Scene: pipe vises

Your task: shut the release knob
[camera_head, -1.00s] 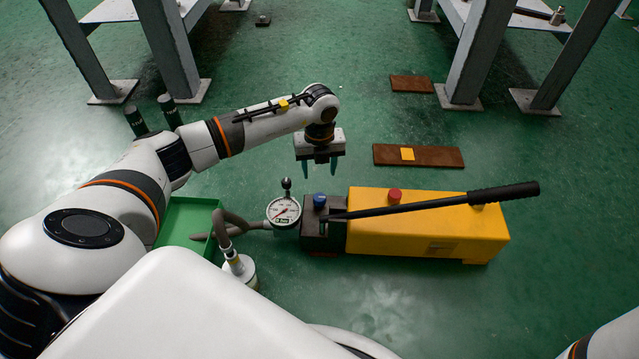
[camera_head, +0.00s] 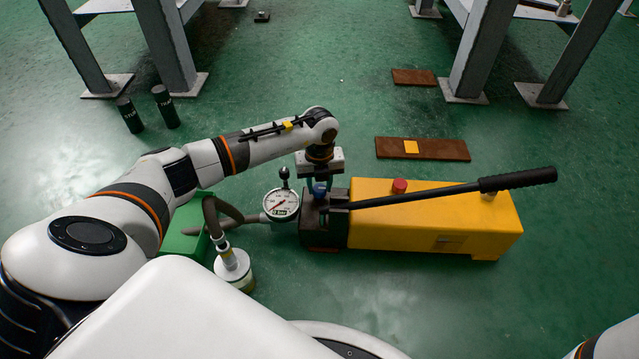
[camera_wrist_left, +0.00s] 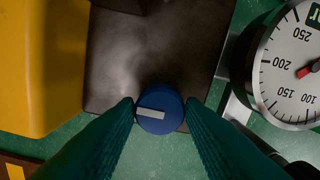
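The release knob (camera_wrist_left: 160,110) is a round blue knob with a white bar across its top. It sits on the dark block (camera_wrist_left: 150,50) at the left end of the yellow hand pump (camera_head: 430,222). My left gripper (camera_head: 319,188) points down over the knob from above. In the left wrist view, its two green fingertips (camera_wrist_left: 160,104) are on either side of the knob, against its edges. The white bar lies almost level in that view, slightly tilted. In the head view the fingers partly hide the knob (camera_head: 319,192). My right gripper is out of view.
A pressure gauge (camera_head: 281,204) stands close to the left of the knob, with a grey hose (camera_head: 222,208) beyond. The long black pump handle (camera_head: 515,179) runs to the right. A red cap (camera_head: 399,186) sits on the pump. A green tray (camera_head: 180,238) lies beneath my left arm.

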